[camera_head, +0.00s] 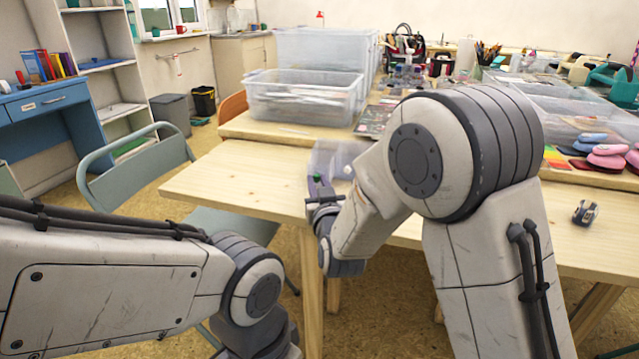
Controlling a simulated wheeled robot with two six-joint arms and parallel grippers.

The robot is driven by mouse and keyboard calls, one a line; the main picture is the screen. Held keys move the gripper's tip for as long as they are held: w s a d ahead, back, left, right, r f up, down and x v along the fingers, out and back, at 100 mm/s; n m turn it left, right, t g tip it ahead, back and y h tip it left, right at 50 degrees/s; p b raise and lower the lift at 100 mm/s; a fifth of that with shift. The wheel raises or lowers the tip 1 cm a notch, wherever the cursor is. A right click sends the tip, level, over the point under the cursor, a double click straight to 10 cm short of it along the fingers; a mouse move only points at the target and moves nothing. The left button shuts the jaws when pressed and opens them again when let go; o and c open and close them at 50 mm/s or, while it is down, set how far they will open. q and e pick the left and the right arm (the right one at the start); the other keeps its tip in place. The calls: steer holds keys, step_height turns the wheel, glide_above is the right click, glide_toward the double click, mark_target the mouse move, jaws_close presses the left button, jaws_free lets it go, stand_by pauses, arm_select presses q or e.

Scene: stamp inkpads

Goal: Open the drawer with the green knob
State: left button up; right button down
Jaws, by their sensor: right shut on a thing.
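A small translucent drawer unit (332,156) stands on the wooden table near its front edge, left of my right arm. A green knob (317,177) shows as a small spot at its front. My right gripper (318,188) is at the knob and shut on it. My right arm hides the right side of the unit, and how far the drawer stands out cannot be told. My left arm comes in from the left, low in the picture, and its gripper is out of view.
The wooden table (235,185) is bare left of the unit. A tape dispenser (585,212) and pink and blue stamps (607,158) lie at the right. Clear plastic bins (303,97) stand behind. A green-grey chair (135,160) stands at the table's left.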

steer(key=shift+s+a, duration=0.15)
steer(key=shift+s, duration=0.25)
steer(key=shift+a, duration=0.15)
steer(key=c, duration=1)
jaws_free()
steer(key=shift+c, duration=0.2)
steer(key=shift+s, duration=0.3)
steer(key=s+d+b, duration=0.1)
steer(key=s+b, duration=0.7)
steer(key=s, duration=0.1)
steer(key=shift+s+d+b, duration=0.3)
steer(key=shift+d+b, duration=0.05)
steer(key=shift+d, duration=0.05)
